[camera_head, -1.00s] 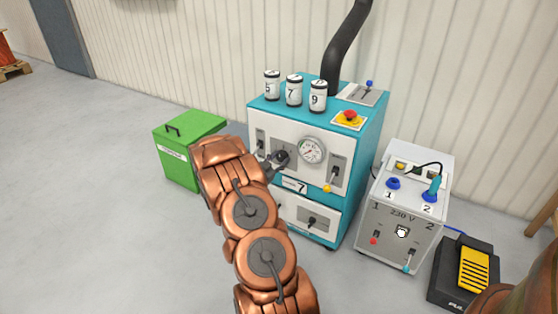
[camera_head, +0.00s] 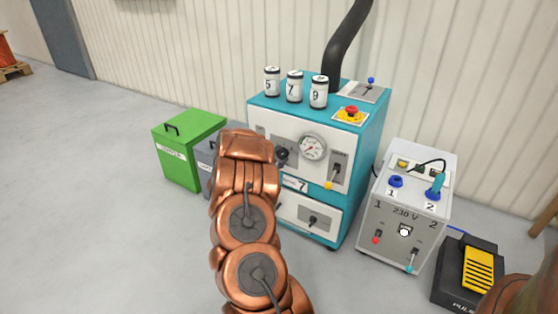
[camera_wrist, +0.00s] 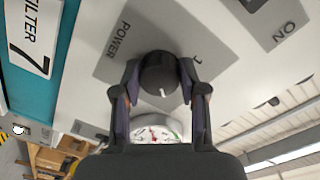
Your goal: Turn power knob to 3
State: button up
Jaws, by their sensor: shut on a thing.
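The dark round power knob (camera_wrist: 160,72) sits on a grey plate (camera_wrist: 105,62) marked POWER in the wrist view, with a "1" beside it. A short white mark shows on the knob, pointing toward the bottom of that view, toward the gauge. My gripper (camera_wrist: 160,78) has one finger on each side of the knob and is shut on it. The other position numbers are hidden or cannot be read. In the head view, my copper arm covers the left of the teal and white machine (camera_head: 356,150), and only a dark bit shows at the knob.
The gauge (camera_head: 312,147) is just right of the knob. A lever with a yellow end (camera_head: 329,185) is farther right. Canisters marked 5, 7 and 9 (camera_head: 294,87) stand on top. A green box (camera_head: 188,150) is at left; a 230 V box (camera_head: 405,205) and pedal (camera_head: 470,272) are right.

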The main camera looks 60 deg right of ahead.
jog(key=shift+m+b, duration=0.55)
jog(key=shift+m, duration=0.45)
jog(key=o, duration=1.1)
jog(key=shift+o, duration=0.2)
jog(key=a, duration=1.2)
jog(key=shift+r, duration=0.2)
jog(key=shift+r, duration=0.1)
